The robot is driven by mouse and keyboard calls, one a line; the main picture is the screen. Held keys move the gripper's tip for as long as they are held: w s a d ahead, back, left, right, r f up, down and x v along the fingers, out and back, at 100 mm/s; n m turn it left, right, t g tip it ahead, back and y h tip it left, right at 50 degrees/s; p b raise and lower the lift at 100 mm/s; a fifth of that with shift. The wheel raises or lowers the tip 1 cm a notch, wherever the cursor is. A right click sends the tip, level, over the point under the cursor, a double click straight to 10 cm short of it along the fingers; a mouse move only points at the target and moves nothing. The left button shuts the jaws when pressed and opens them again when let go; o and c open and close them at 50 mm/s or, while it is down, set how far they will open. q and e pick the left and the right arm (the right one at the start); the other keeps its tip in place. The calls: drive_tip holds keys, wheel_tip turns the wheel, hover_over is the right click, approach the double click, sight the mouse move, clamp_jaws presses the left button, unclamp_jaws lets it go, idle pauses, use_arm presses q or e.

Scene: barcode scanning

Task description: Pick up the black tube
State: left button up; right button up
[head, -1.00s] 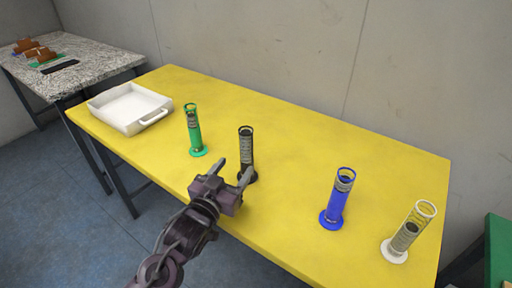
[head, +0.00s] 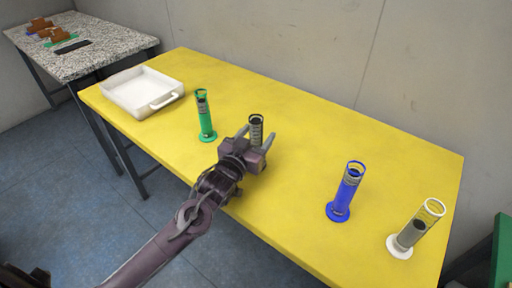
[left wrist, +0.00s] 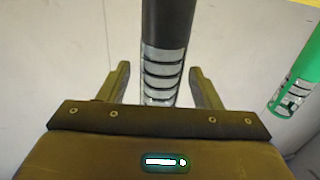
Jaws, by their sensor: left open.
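The black tube (head: 256,124) stands upright near the front middle of the yellow table; my left gripper hides its lower part in the head view. My left gripper (head: 257,136) is open, with its fingers on either side of the tube. In the left wrist view, the black tube (left wrist: 165,45) with its banded clear section passes between the two open fingers (left wrist: 160,88), with a gap visible on each side. My right gripper is not in view.
A green tube (head: 206,120) stands left of the black one, and it also shows in the left wrist view (left wrist: 300,75). A blue tube (head: 344,195) and a white tube (head: 408,238) stand to the right. A white tray (head: 120,84) sits at the table's far left. The yellow table (head: 300,130) is clear between them.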

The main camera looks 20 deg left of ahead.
use_arm(q)
drive_tip(key=c, duration=1.3)
clamp_jaws()
drive_tip(key=shift+r, duration=0.1)
